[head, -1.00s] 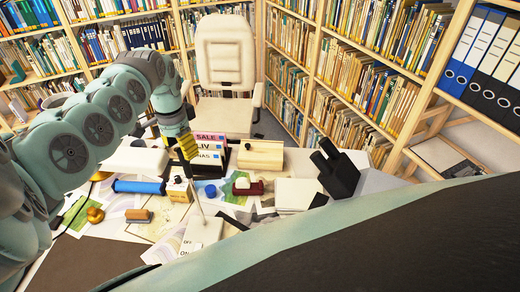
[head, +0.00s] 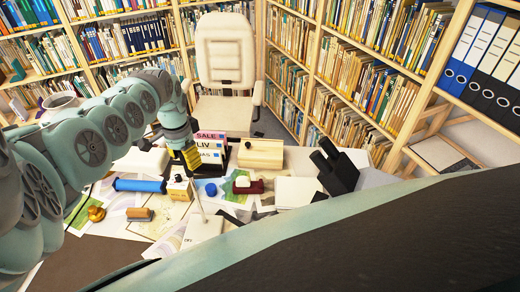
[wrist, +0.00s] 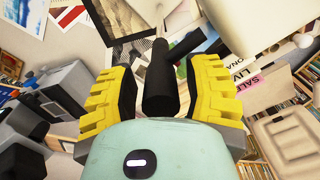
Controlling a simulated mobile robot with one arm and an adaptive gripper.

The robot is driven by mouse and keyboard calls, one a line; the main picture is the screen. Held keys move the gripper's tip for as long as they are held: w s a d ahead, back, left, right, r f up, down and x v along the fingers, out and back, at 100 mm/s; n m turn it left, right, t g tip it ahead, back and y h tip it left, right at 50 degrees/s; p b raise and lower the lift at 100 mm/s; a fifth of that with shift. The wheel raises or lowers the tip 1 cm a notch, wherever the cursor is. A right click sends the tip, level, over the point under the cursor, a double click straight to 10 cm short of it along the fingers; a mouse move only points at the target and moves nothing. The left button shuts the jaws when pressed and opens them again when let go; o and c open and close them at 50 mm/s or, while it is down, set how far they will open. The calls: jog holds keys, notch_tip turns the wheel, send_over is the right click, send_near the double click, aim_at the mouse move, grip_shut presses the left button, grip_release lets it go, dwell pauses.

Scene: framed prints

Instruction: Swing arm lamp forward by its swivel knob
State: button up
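My gripper (head: 190,157) is over the desk, with its yellow fingers pointing down. In the wrist view its two fingers (wrist: 163,85) stand apart on either side of a black cylinder (wrist: 160,75), which looks like the swivel knob. Narrow gaps show between it and the fingers. A second black bar (wrist: 190,44) slants off beside its far end. In the head view a thin pale rod (head: 198,203) rises from a white base (head: 202,231) marked OFF to just below my gripper. The knob is not distinct in the head view, and I cannot make out a lamp head.
Lettered books (head: 211,145) stand close behind my gripper. A cream chair (head: 225,60) and full shelves lie beyond.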

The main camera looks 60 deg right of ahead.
grip_shut()
